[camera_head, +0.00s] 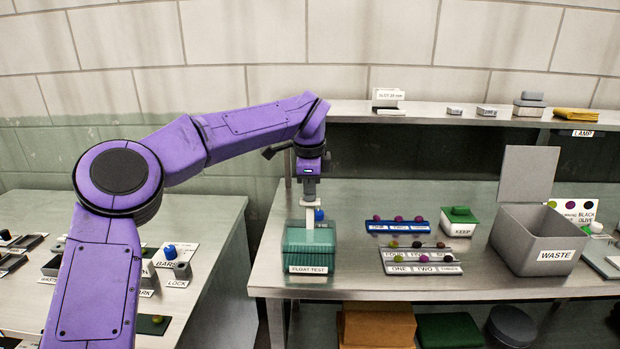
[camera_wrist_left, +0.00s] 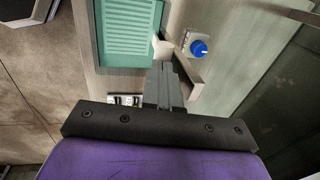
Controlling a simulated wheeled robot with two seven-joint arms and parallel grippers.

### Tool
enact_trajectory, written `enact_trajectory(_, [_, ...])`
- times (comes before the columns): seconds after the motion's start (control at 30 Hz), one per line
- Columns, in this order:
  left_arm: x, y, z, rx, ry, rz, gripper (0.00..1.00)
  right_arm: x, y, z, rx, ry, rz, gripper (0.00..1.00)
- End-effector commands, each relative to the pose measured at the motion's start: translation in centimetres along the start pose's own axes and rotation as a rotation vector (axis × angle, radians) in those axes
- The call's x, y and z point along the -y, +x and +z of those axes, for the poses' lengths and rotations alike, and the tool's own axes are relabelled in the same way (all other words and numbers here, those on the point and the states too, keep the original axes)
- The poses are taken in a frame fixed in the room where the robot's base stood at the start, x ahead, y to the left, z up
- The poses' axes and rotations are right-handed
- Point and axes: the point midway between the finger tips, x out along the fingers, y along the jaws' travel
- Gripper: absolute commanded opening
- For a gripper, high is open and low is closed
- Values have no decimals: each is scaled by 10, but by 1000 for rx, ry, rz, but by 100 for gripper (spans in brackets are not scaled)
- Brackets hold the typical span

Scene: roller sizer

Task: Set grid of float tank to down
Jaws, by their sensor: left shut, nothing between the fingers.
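The float tank (camera_head: 307,269), labelled FLOAT TEST, stands at the left front of the middle table. It is a teal-green box. A slatted teal grid (camera_wrist_left: 130,38) shows in it in the left wrist view. A pale upright bar (camera_head: 310,217) rises at the tank. My left gripper (camera_head: 309,196) points down over the tank at the top of this bar. Its fingers (camera_wrist_left: 164,68) are shut and empty, close to a small white piece (camera_wrist_left: 162,49) at the grid's edge. I cannot tell whether they touch it. The right gripper is not in view.
A blue knob (camera_head: 319,214) sits just behind the tank. To the right are a blue tray (camera_head: 403,227) with dark balls, grey trays (camera_head: 424,268), a KEEP box (camera_head: 459,229) and a grey WASTE bin (camera_head: 537,268). A shelf (camera_head: 430,109) runs behind. The table between has free room.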

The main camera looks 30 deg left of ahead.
Motion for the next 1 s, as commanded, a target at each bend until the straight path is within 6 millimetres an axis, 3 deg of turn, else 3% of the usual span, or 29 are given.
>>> enact_trajectory(0.23, [-3, 6, 1, 9, 1, 17, 0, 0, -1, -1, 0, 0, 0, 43])
enact_trajectory(0.33, [-2, -1, 0, 8, 1, 15, 0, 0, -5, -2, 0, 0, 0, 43])
enact_trajectory(0.53, [0, -52, -3, 3, 2, 4, 0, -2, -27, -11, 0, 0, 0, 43])
enact_trajectory(0.6, [-1, -66, -3, 2, -1, 1, 0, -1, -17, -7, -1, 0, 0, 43])
enact_trajectory(0.8, [0, -118, -4, 3, 1, 1, 0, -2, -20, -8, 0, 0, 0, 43])
enact_trajectory(1.0, [0, -140, -4, 2, 3, 4, 0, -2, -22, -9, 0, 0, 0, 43])
